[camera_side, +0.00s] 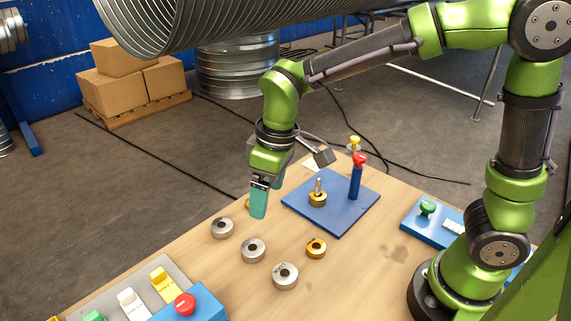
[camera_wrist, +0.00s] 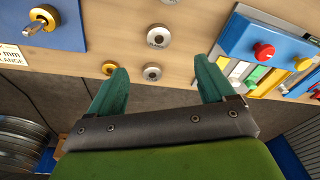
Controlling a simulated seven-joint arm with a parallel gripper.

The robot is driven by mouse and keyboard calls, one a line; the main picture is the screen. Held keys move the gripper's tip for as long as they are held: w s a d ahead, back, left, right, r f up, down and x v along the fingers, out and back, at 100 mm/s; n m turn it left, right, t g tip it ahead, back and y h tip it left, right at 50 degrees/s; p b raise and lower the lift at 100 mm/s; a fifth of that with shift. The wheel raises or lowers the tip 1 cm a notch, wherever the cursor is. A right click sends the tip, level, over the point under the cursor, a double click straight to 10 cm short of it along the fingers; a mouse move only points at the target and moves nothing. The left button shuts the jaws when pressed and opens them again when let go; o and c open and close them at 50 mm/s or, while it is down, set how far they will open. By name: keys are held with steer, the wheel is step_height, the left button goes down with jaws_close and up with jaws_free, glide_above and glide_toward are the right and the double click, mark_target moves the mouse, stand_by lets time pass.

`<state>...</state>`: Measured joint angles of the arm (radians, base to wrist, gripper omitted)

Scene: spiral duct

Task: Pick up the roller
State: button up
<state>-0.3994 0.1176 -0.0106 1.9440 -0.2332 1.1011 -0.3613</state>
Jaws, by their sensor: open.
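Several ring-shaped rollers lie on the wooden table; I cannot tell which one the task names. Three silver ones, a far one (camera_side: 222,228), a middle one (camera_side: 253,250) and a near one (camera_side: 285,276), form a row in the side view. A gold one (camera_side: 316,248) lies right of them. Another gold one (camera_side: 247,203) is mostly hidden behind my gripper (camera_side: 264,206), which is above the table's far left edge, empty. In the wrist view, my gripper's fingers (camera_wrist: 160,72) are open, with a small silver roller (camera_wrist: 152,72) showing between the tips and a gold one (camera_wrist: 109,68) beside the left finger.
A blue plate (camera_side: 300,212) holds a gold roller around an upright pin (camera_side: 317,199) and a blue post with a red knob (camera_side: 360,160). A blue box with a red button (camera_side: 185,304) is front left. A green-button panel (camera_side: 428,208) is right.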

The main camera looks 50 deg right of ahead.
steer(key=w+n, duration=0.2)
glide_above(252, 242)
steer(key=s, duration=0.2)
step_height(252, 242, down, 10)
steer(key=shift+a, duration=0.1)
steer(key=shift+w+a+f, duration=0.1)
steer(key=shift+f, duration=0.95)
steer(key=shift+w+a+f, duration=0.1)
steer(key=shift+w+f, duration=0.05)
steer(key=shift+f, duration=0.9)
steer(key=shift+w+a+f, duration=0.1)
steer(key=shift+f, duration=0.95)
steer(key=c, duration=1.2)
steer(key=shift+c, duration=0.2)
steer(key=shift+r, duration=0.2)
